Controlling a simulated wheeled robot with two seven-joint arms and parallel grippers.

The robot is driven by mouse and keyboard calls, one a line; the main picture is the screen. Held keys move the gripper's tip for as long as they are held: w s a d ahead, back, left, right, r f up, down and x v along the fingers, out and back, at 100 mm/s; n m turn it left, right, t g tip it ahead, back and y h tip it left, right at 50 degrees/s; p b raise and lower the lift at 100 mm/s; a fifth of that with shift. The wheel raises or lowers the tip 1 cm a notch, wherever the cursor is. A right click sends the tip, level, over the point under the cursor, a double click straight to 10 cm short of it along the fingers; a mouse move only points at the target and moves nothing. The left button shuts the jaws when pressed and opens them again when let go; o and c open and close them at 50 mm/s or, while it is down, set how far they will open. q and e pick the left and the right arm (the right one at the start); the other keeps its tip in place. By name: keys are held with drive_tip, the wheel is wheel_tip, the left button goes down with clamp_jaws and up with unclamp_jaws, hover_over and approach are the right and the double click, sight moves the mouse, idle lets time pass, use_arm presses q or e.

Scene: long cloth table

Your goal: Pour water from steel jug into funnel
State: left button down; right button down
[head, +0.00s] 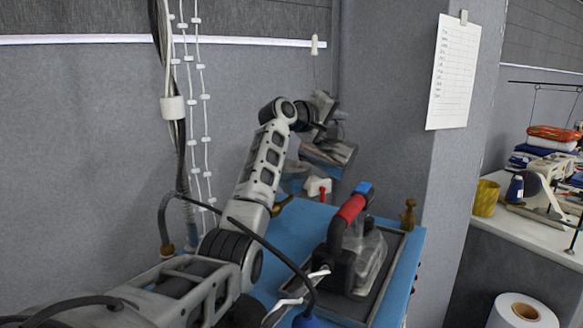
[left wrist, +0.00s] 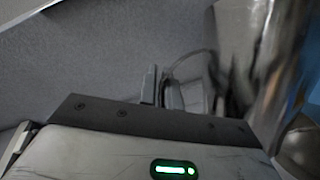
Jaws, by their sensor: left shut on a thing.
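The steel jug (head: 330,152) hangs tilted over the far end of the blue table, its shiny wall reflecting brown and grey. My left gripper (head: 326,115) is above and behind it, shut on it; my arm hides part of the grip. In the left wrist view the jug's shiny wall (left wrist: 262,50) fills the right side, beside the fingers (left wrist: 165,92). A greyish, see-through shape (head: 295,176), perhaps the funnel, sits just below and left of the jug. I cannot tell whether water is flowing. My right gripper is out of view.
An iron with a red handle (head: 350,208) stands on a dark tray (head: 388,290) at the front right of the blue table (head: 410,262). A small white and red object (head: 317,187) is below the jug. A brass fitting (head: 408,215) stands at the right edge. Cables hang at left.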

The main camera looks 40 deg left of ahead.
use_arm(q)
drive_tip(key=shift+s+a+r+n+t, duration=0.15)
drive_tip(key=shift+s+a+r+n, duration=0.15)
drive_tip(key=shift+a, duration=0.4)
drive_tip(key=shift+s+a+r+n+t, duration=0.15)
drive_tip(key=shift+a+r+n, duration=0.25)
drive_tip(key=shift+a, duration=0.25)
idle(1.1)
drive_tip(key=shift+s+a+r+n, duration=0.1)
drive_tip(key=shift+a+r+n, duration=0.25)
drive_tip(key=shift+a+n, duration=0.3)
idle(1.5)
drive_tip(key=d+m, duration=0.1)
drive_tip(key=d, duration=0.1)
drive_tip(key=w+d+f+m, duration=0.1)
drive_tip(key=d, duration=0.1)
drive_tip(key=w+d+f+m+g, duration=0.1)
drive_tip(key=d, duration=0.1)
drive_tip(key=shift+d+m, duration=0.1)
drive_tip(key=shift+m, duration=0.25)
drive_tip(key=shift+d, duration=0.1)
drive_tip(key=shift+d+f+m+y, duration=0.35)
drive_tip(key=shift+f+m, duration=0.15)
drive_tip(key=shift+m, duration=0.1)
idle(0.8)
